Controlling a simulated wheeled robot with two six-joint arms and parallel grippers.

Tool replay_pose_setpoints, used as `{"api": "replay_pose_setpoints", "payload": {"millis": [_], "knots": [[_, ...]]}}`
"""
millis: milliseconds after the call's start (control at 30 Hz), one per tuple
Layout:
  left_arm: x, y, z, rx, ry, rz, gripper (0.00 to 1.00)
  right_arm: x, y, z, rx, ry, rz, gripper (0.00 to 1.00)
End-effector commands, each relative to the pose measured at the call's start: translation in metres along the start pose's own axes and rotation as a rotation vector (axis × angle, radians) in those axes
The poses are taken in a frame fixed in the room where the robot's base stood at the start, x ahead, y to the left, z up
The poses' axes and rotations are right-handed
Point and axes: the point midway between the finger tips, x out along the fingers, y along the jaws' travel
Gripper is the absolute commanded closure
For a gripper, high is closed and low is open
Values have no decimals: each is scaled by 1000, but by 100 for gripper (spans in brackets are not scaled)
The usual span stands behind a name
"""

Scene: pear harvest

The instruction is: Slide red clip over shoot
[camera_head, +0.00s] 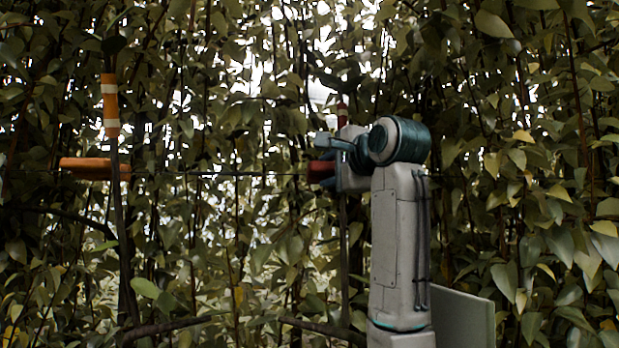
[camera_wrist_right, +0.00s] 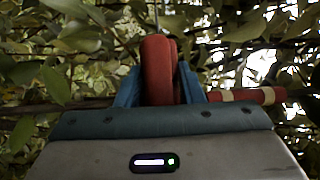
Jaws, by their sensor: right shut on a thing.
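The red clip (camera_head: 321,169) shows at the wire in the head view, left of my right gripper (camera_head: 330,163). In the right wrist view the red clip (camera_wrist_right: 158,70) stands between the two blue fingers of my right gripper (camera_wrist_right: 160,90), which is shut on it. The shoot (camera_head: 343,240) is thin, dark and upright, with a red-and-white band (camera_head: 342,113) near its top. In the wrist view the banded part (camera_wrist_right: 248,96) lies right of the fingers. The gripper hides where clip and shoot meet, so I cannot tell whether the clip is around it. My left gripper is out of view.
A second shoot (camera_head: 121,220) stands at the left with an orange-and-white band (camera_head: 110,105). An orange clip (camera_head: 95,168) sits where it crosses the thin horizontal wire (camera_head: 220,174). Dense leaves fill the background and crowd the wrist view.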

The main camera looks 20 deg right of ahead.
Motion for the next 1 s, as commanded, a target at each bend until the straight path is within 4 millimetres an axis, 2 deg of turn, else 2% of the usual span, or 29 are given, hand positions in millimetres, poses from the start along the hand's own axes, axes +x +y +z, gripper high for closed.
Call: {"api": "replay_pose_setpoints", "payload": {"millis": [267,300,667,1000], "knots": [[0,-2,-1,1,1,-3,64,0,0,-4,0,8,3,100],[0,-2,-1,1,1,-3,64,0,0,-4,0,8,2,58],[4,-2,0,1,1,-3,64,-4,2,-3,0,6,1,58],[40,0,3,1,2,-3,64,-54,5,-5,0,8,-3,58]]}}
